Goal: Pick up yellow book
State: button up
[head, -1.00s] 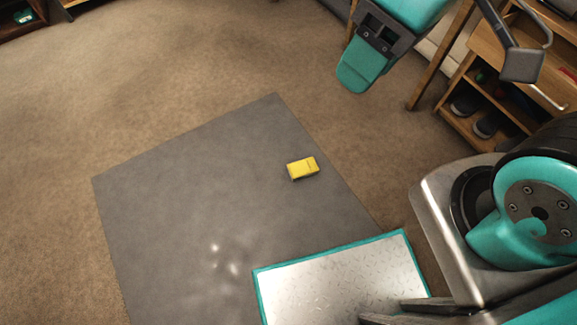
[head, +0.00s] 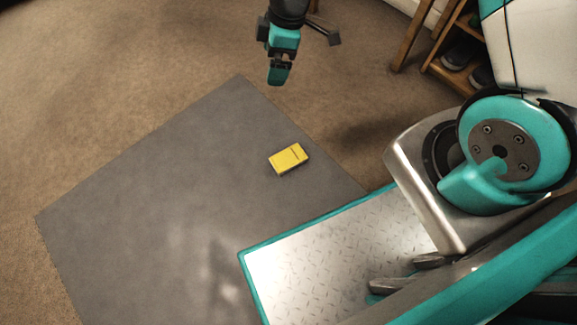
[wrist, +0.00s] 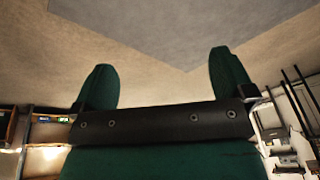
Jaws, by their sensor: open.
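The yellow book (head: 288,159) lies flat on the grey mat (head: 150,200) in the head view, near the mat's right edge. My gripper (head: 278,76) is raised near the top of the head view, beyond the mat's far corner and apart from the book. In the wrist view my gripper (wrist: 160,80) has its two green fingers spread wide with nothing between them. The grey mat (wrist: 190,30) shows ahead of the fingers there; the book is not seen in that view.
Brown carpet (head: 130,75) surrounds the mat and is clear on the left. A wooden shelf (head: 450,65) with shoes stands at the upper right of the head view. The mat around the book is bare.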

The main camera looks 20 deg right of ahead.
notch_tip(320, 180, down, 17)
jog(key=d+n+b, duration=0.3)
jog(key=b, duration=0.1)
jog(key=n+h+b, duration=0.1)
jog(key=n+b, duration=0.1)
jog(key=b, duration=0.1)
send_near(288, 157)
notch_tip(288, 157, down, 4)
jog(key=b, duration=0.7)
jog(key=shift+w+a+f, duration=0.1)
jog(key=shift+w+f, duration=0.05)
jog(key=shift+w, duration=0.05)
jog(key=f+b, duration=0.2)
jog(key=f, duration=0.1)
jog(key=a+f+b, duration=0.1)
jog(key=f+b, duration=0.1)
jog(key=b, duration=0.1)
jog(key=shift+s+a+f, duration=0.2)
jog(key=shift+f, duration=0.15)
jog(key=shift+r, duration=0.15)
jog(key=c, duration=0.9)
jog(key=shift+c, duration=0.2)
